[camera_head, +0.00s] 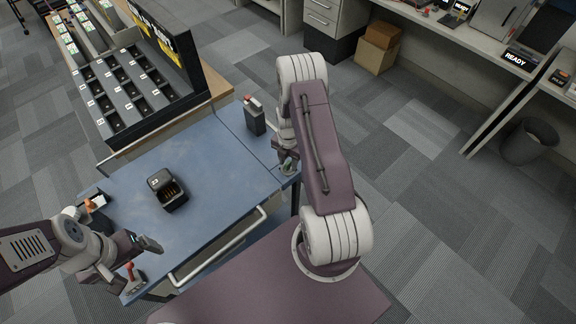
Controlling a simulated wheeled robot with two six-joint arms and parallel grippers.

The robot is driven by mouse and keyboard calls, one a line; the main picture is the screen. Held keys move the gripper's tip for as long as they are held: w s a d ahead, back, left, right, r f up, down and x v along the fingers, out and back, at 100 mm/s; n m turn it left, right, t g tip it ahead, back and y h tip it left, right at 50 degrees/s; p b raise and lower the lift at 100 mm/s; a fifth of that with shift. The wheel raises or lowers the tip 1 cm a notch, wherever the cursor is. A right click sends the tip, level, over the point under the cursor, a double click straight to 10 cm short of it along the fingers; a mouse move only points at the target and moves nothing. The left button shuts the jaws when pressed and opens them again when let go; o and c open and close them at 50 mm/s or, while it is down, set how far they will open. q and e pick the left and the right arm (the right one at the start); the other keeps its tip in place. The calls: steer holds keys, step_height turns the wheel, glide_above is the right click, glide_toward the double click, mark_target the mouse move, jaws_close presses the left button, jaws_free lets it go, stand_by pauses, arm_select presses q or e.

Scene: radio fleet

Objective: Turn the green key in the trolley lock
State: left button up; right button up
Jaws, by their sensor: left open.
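The trolley (215,160) has a blue top and a pale handle bar at its front. The green key (288,161) shows as a small green spot above a small round lock (288,170) at the trolley's right corner. My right gripper (285,158) is pointing down at the key, and its wrist and fingers partly hide it. I cannot tell whether the fingers touch the key or how the key is turned. My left gripper (134,258) is open over the trolley's front left corner, close to a red lever (130,270) on a small base.
A black box with its lid up (172,195) stands mid-trolley. A dark radio with a red top (254,116) stands near the back right edge. A dark holder (97,203) sits at the left. A rack of black compartments (125,90) adjoins the back. The trolley's middle right is clear.

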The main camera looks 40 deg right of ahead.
step_height(320, 180, up, 9)
steer(key=shift+b, duration=0.6)
